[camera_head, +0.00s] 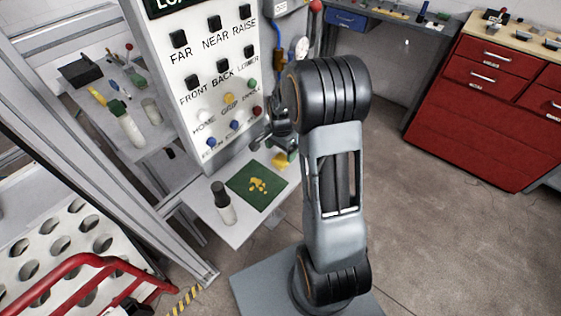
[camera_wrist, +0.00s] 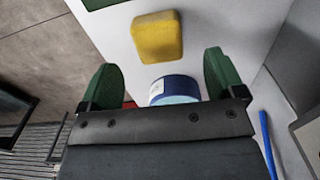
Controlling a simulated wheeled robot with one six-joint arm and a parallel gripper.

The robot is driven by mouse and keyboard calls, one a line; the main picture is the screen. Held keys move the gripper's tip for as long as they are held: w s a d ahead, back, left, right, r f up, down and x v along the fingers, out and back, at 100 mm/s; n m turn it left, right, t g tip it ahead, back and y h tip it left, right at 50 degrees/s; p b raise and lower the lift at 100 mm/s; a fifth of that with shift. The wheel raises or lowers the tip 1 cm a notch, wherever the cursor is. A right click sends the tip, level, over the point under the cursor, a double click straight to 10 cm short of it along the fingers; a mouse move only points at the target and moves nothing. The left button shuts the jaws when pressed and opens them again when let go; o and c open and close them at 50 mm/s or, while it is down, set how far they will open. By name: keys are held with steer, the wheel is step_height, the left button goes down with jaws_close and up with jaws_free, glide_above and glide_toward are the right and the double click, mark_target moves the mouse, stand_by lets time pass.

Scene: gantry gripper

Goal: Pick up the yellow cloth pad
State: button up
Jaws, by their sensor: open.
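The yellow cloth pad (camera_wrist: 157,37) lies on the white shelf in the wrist view, just beyond my fingertips and roughly centred between them. In the head view a yellow patch at the shelf's right side (camera_head: 280,160) appears to be the same pad, partly hidden by my arm. My gripper (camera_wrist: 163,75) is open, with its two green fingers apart and nothing between them gripped. A blue-and-white round item (camera_wrist: 174,88) sits between the fingers, closer to my gripper's body than the pad.
The white shelf (camera_head: 228,233) holds a green mat (camera_head: 243,194) with yellow pieces and a dark-capped bottle (camera_head: 224,206). The button panel (camera_head: 205,110) rises behind it. A blue stick (camera_wrist: 268,143) lies at the right in the wrist view. Red drawers (camera_head: 470,110) stand far right.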

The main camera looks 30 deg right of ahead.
mark_target(281, 158)
steer(key=shift+s+f+p, duration=0.15)
steer(key=shift+f+p, duration=0.4)
steer(key=shift+f, duration=2.1)
steer(key=c, duration=1)
steer(key=shift+r, duration=0.1)
steer(key=shift+r, duration=0.55)
steer(key=s+d+r+b, duration=0.2)
steer(key=s+d+r, duration=0.1)
steer(key=s+r, duration=0.8)
steer(key=shift+s+d+r, duration=0.35)
steer(key=shift+s+r, duration=0.05)
steer(key=shift+s, duration=0.85)
